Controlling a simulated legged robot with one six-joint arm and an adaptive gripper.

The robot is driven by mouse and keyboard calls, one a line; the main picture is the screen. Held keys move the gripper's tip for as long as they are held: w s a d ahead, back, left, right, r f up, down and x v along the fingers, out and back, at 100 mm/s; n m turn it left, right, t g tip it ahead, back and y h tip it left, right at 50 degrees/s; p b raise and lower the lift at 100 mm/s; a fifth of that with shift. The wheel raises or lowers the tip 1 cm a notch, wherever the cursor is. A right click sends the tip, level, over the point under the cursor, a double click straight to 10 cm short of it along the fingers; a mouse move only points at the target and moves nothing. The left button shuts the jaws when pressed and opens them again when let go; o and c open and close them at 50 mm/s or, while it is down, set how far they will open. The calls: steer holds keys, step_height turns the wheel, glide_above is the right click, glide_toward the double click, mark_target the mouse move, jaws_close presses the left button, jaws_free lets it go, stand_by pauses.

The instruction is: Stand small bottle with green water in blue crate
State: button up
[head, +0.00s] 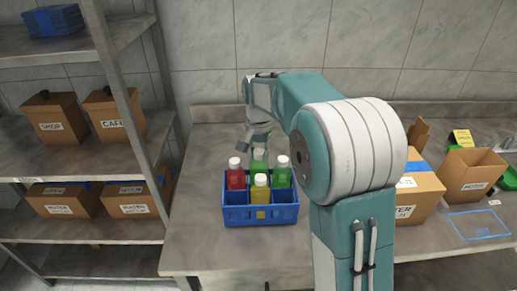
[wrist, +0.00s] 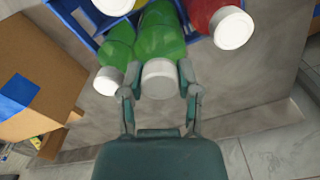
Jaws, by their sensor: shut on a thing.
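The blue crate (head: 237,215) stands on the counter, divided into compartments. A green bottle (head: 259,166) with a white cap is in the crate's back middle area, between a red bottle (head: 236,179) and another green bottle (head: 281,176). My gripper (head: 259,138) is above it. In the wrist view my gripper (wrist: 159,98) is shut on the white cap of this green bottle (wrist: 159,38). The bottle looks about upright; whether its base touches the crate floor is hidden. The other green bottle (wrist: 116,48) is close beside it.
A yellow bottle (head: 260,192) stands in the crate's front middle compartment. The front left and front right compartments look empty. Cardboard boxes (head: 467,176) stand on the counter at right. A metal shelf (head: 80,225) with boxes is at left. The counter in front of the crate is clear.

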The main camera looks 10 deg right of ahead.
steer(key=shift+f, duration=0.45)
steer(key=shift+f, duration=0.8)
steer(key=o, duration=1.2)
steer(key=shift+c, duration=0.2)
steer(key=c, duration=0.4)
steer(key=shift+o, duration=0.2)
